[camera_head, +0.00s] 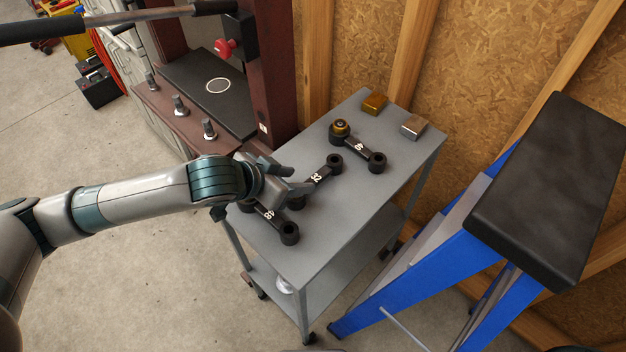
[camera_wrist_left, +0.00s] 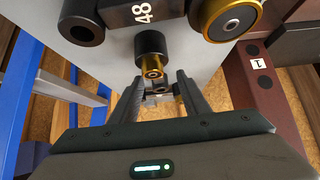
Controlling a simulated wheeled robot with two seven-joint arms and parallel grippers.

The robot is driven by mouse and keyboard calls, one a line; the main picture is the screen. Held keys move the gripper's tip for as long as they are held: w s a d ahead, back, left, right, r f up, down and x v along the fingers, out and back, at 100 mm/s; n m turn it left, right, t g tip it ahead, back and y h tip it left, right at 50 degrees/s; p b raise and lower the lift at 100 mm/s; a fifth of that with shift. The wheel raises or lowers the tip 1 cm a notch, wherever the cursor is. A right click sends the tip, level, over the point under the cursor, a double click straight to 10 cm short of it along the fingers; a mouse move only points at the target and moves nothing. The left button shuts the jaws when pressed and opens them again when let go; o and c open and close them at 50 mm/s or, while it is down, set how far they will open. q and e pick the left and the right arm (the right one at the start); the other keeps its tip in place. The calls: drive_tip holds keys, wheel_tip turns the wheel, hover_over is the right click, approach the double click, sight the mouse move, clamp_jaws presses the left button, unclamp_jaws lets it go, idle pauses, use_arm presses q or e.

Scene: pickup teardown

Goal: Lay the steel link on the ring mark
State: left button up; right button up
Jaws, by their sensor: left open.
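Three dark links with round ends lie on the grey cart: a near link (camera_head: 268,216), a middle link marked 32 (camera_head: 318,178) and a far link (camera_head: 360,148) with a brass-coloured ring on one end. I cannot tell which one is the steel link. The white ring mark (camera_head: 218,86) is bare on a black plate at the press. My left gripper (camera_head: 300,187) is open over the cart, by the left end of the middle link, and partly hides it. The left wrist view shows its fingers (camera_wrist_left: 165,90) below a link marked 48 (camera_wrist_left: 140,14).
The grey cart (camera_head: 330,235) also bears a brass block (camera_head: 374,103) and a steel block (camera_head: 412,127). Several upright bolts (camera_head: 180,106) stand beside the black plate. A blue ladder (camera_head: 420,265) with a black top is at the right. A press post (camera_head: 268,75) rises behind the plate.

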sight(312, 181)
use_arm(q)
drive_tip(key=shift+w+d+f+p, duration=0.25)
drive_tip(key=shift+d+p, duration=0.1)
drive_tip(key=shift+d, duration=0.1)
drive_tip(key=p+x, duration=0.1)
drive_tip(key=x, duration=0.2)
drive_tip(key=shift+s+d, duration=0.15)
drive_tip(key=shift+d, duration=0.05)
drive_tip(key=shift+w+d+f, duration=0.2)
drive_tip(key=shift+w+f, duration=0.05)
drive_tip(key=shift+f, duration=0.25)
clamp_jaws()
idle(0.6)
